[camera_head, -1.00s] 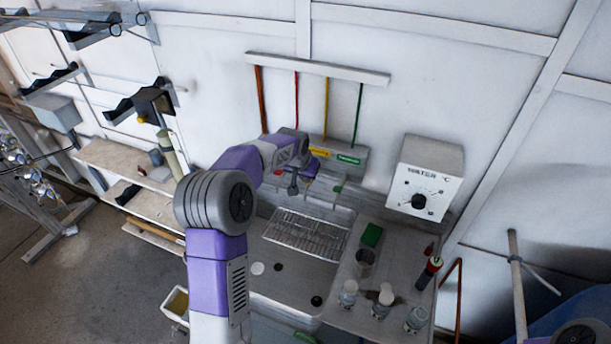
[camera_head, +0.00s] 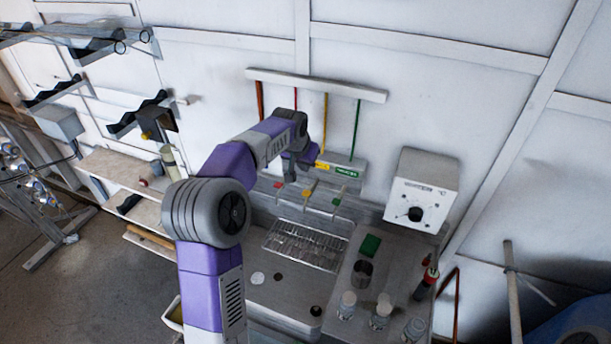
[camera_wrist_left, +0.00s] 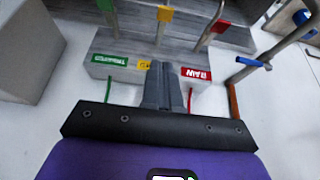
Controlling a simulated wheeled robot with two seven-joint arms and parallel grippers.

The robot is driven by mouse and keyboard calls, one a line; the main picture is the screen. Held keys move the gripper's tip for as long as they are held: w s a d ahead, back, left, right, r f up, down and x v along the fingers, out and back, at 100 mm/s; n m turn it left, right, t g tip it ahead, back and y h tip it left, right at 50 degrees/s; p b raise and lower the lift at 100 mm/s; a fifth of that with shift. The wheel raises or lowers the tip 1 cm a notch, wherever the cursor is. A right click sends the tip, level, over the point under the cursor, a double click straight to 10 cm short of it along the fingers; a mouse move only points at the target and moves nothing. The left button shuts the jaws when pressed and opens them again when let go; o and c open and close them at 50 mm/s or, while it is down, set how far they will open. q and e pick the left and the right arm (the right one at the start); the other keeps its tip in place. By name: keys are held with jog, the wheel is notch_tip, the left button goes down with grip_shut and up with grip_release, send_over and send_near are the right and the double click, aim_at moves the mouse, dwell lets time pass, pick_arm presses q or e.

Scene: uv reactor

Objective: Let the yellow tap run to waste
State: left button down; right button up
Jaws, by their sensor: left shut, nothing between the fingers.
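The yellow tap (camera_head: 307,193) stands between the red tap (camera_head: 278,185) and the green tap (camera_head: 337,201) above the sink. In the left wrist view the yellow tap's handle (camera_wrist_left: 165,14) is at the top, past my fingertips. My left gripper (camera_head: 290,177) is shut and empty, close to the taps and in front of the labelled block. In the left wrist view its fingers (camera_wrist_left: 161,66) lie over the block between the yellow and red labels, apart from the yellow handle. Whether water runs cannot be told. My right gripper is not in view.
A metal rack (camera_head: 306,246) lies in the sink below the taps. A grey box with a dial (camera_head: 421,193) is on the right. Small jars (camera_head: 380,312) and a green pad (camera_head: 370,245) stand on the right counter. A blue handle (camera_wrist_left: 250,62) shows in the wrist view.

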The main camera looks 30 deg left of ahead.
pick_arm(q)
jog(key=shift+s+d+r, duration=0.1)
jog(key=shift+s+r, duration=0.05)
jog(key=shift+r, duration=0.7)
jog(key=shift+s+r, duration=0.15)
jog(key=shift+r, duration=0.7)
jog(key=shift+f, duration=0.1)
